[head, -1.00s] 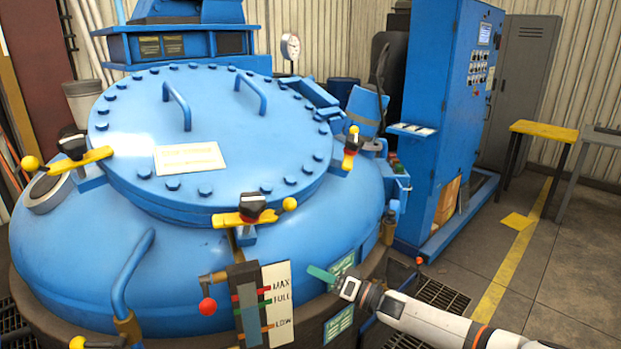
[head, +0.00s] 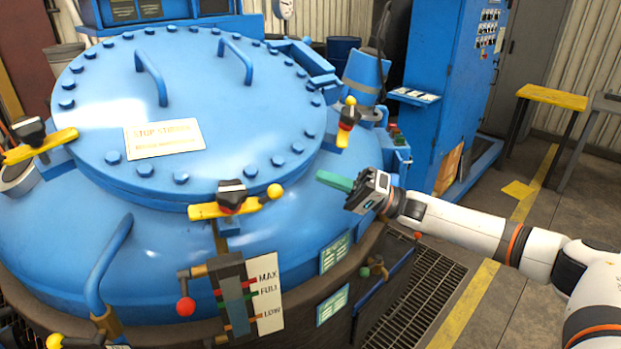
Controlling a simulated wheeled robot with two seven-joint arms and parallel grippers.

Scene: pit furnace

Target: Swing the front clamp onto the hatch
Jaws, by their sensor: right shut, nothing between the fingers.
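The front clamp (head: 236,207) is a yellow bar with a black knob and a yellow ball at its right end. It lies sideways along the front edge of the blue hatch (head: 215,105), roughly tangent to the rim. I cannot tell whether any of it overlaps the lid. My right gripper (head: 333,181) has teal fingers and is shut and empty. It points left, to the right of the clamp's ball and apart from it, near the hatch's right front rim. My left gripper is out of view.
Another yellow clamp (head: 40,146) sits at the hatch's left and one (head: 345,128) at its right. Below the front clamp stands a level gauge (head: 234,293) with a red ball handle (head: 185,307). A blue cabinet (head: 450,90) stands behind my right arm.

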